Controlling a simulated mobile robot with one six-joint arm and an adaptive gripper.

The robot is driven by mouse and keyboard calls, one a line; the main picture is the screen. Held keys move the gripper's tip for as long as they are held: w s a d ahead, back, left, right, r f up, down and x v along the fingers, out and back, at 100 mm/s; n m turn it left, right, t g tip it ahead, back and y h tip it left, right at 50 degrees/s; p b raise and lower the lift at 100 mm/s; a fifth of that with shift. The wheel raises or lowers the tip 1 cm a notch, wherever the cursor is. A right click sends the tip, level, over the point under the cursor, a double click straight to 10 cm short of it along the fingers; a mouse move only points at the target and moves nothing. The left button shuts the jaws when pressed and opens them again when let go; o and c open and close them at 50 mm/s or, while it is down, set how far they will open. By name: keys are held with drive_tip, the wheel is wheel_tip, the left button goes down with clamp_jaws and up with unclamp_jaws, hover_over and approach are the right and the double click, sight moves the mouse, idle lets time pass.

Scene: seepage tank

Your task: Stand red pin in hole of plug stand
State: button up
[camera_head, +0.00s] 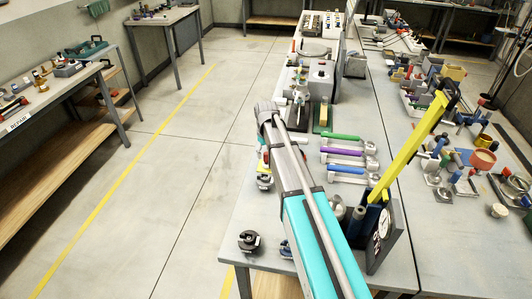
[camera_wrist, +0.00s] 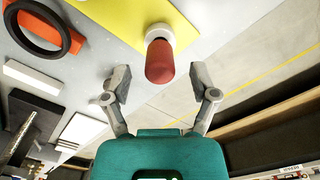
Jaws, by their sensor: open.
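In the wrist view a red pin (camera_wrist: 160,62) with a rounded end stands in a pale collar (camera_wrist: 160,33) on a yellow plate (camera_wrist: 118,14). My gripper (camera_wrist: 159,82) is open, with one finger on each side of the pin's red end and a clear gap on both sides. Neither finger touches it. Whether the yellow plate belongs to the plug stand I cannot tell. In the head view my arm hides most of this spot; small red and yellow patches (camera_head: 263,168) show beside it.
An orange block with a black ring (camera_wrist: 42,28) and white blocks (camera_wrist: 82,131) lie left of the plate in the wrist view. In the head view, green, purple and blue-handled tools (camera_head: 345,170) and a yellow lever press (camera_head: 410,147) stand right of my arm. Open floor lies left.

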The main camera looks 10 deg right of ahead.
sight(266, 153)
drive_tip(key=shift+r, duration=0.1)
wheel_tip(266, 153, up, 8)
drive_tip(key=p, duration=0.8)
drive_tip(key=shift+r, duration=0.1)
drive_tip(key=shift+w+a+r+m+p, duration=0.15)
drive_tip(key=shift+w+r+m+p, duration=0.05)
drive_tip(key=shift+w+r+p, duration=0.4)
drive_tip(key=shift+w+a+r+m+p, duration=0.15)
drive_tip(key=shift+w+r+m+p, duration=0.2)
drive_tip(key=shift+w, duration=0.3)
drive_tip(key=shift+w, duration=0.2)
